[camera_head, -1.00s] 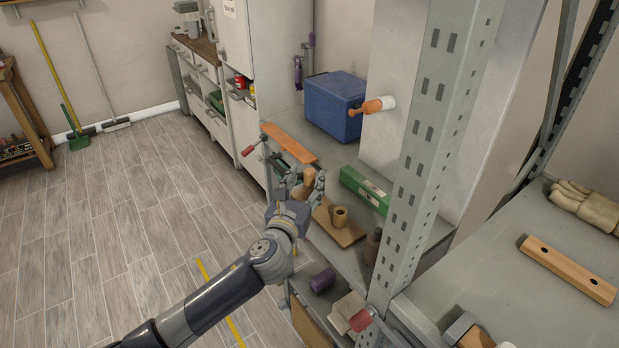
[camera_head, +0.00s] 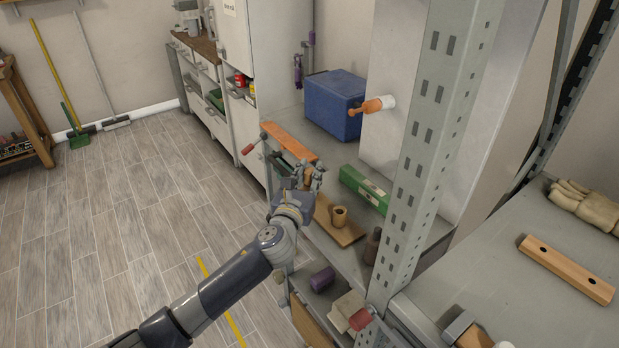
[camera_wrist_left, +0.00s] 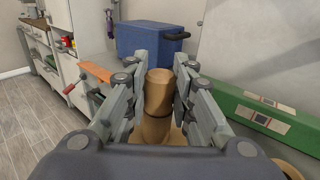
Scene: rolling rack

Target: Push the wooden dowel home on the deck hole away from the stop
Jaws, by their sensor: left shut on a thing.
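My left gripper (camera_head: 307,176) is over the near left part of the bench shelf. In the left wrist view its fingers (camera_wrist_left: 160,98) stand either side of the upright wooden dowel (camera_wrist_left: 158,92) and are shut on it. I cannot make out the deck hole or the stop. My right gripper is not in view.
A green box (camera_head: 364,187) lies right of the gripper, and a blue cooler (camera_head: 335,108) stands behind. An orange-brown strip (camera_head: 289,142) lies beyond it. A grey rack post (camera_head: 425,150) rises at the right. A two-holed wooden bar (camera_head: 567,270) lies on the right shelf.

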